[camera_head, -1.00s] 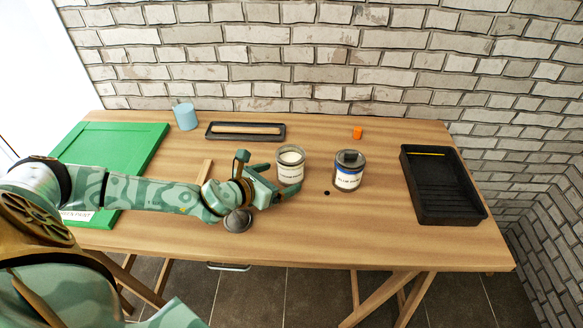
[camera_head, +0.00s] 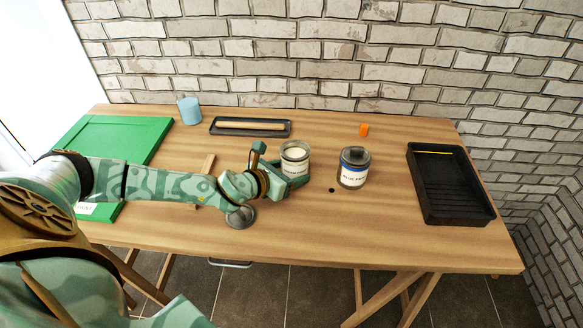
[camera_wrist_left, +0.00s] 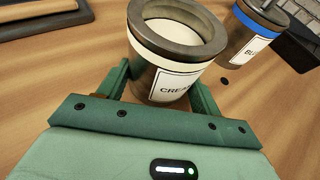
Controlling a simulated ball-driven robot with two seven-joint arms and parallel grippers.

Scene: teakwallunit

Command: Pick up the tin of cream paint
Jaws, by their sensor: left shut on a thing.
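The tin of cream paint (camera_head: 295,154) stands upright on the wooden table, open-topped, with pale cream paint inside and a white label. In the left wrist view the tin (camera_wrist_left: 172,82) sits between my green fingers, its label partly readable as "CREA". My left gripper (camera_head: 290,172) reaches it from the left and is shut around its body. The fingers also show in the left wrist view (camera_wrist_left: 158,88), one on each side of the tin. I cannot tell whether the tin's base is off the table. My right gripper is not in view.
A blue-labelled tin (camera_head: 353,168) stands close to the right. A black paint tray (camera_head: 450,190) lies farther right. A green panel (camera_head: 115,140) lies left.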

